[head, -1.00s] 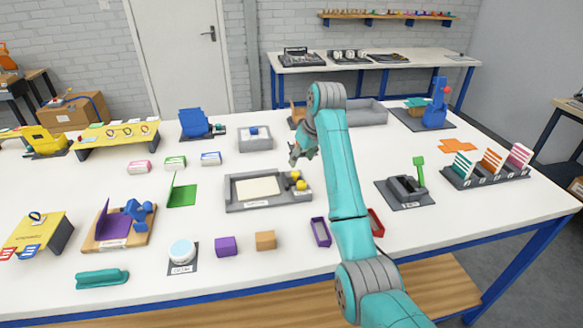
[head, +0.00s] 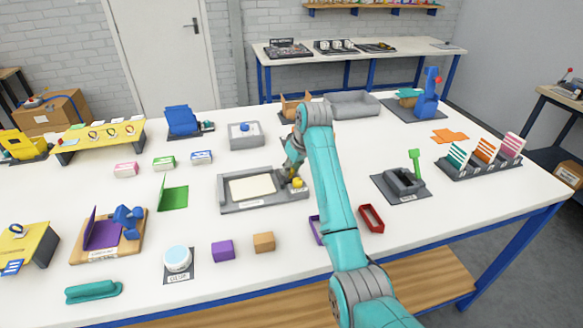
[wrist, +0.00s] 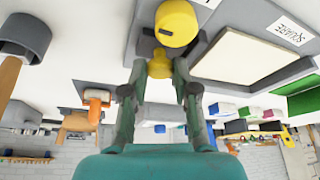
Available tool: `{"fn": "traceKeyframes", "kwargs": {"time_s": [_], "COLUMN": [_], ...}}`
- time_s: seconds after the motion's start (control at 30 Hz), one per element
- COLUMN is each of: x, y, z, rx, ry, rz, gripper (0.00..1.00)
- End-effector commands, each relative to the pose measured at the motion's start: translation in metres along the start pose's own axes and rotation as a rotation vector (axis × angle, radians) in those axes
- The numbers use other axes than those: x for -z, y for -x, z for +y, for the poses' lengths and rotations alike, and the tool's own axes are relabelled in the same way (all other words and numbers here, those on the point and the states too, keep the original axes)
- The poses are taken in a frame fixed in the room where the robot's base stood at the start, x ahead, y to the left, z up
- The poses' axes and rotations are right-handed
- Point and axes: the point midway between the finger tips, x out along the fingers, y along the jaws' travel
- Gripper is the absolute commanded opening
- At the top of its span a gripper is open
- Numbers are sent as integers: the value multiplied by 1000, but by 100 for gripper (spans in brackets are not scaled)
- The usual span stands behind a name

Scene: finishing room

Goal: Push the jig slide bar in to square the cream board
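The grey jig (head: 228,206) lies on the white table in the head view, with the cream board (head: 250,186) flat inside its frame. The board also shows in the wrist view (wrist: 245,50), beside a label on the frame. At the jig's right end is the slide bar with yellow knobs; one knob (head: 297,183) shows clearly in the head view. My gripper (head: 291,172) is down at this end. In the wrist view its fingers (wrist: 160,72) stand apart around a small yellow part (wrist: 160,65), with a larger yellow knob (wrist: 177,22) just beyond. Contact is unclear.
A grey box with a blue button (head: 246,136) stands behind the jig. A grey block with a green lever (head: 400,186) and a red tray (head: 370,218) are to the right. Purple (head: 222,250) and tan (head: 264,242) blocks lie in front. Table between them is clear.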

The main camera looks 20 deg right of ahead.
Motion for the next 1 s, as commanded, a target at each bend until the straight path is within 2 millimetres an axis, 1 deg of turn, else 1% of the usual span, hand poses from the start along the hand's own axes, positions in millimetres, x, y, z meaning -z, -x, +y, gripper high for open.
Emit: {"fn": "traceKeyframes", "kwargs": {"time_s": [0.03,0.07,0.1,0.27,0.33,0.5,0.6,0.83,0.87,0.9,0.93,0.97,1.0], "x": [0,0,0,0,2,10,14,13,13,13,13,13,13], "y": [0,0,0,0,-1,-4,-6,-6,-6,-6,-6,-6,-6], "z": [0,0,0,0,-4,-27,-35,-35,-35,-35,-35,-35,-35], "rx": [0,0,0,0,0,0,0,0,0,0,0,0,0], "ry": [0,0,0,0,1,3,1,0,0,0,0,0,0], "rz": [0,0,0,0,0,0,0,0,0,0,0,0,0], "gripper": [8,1,0,0,0,0,0,0,33,43,51,53,53]}}
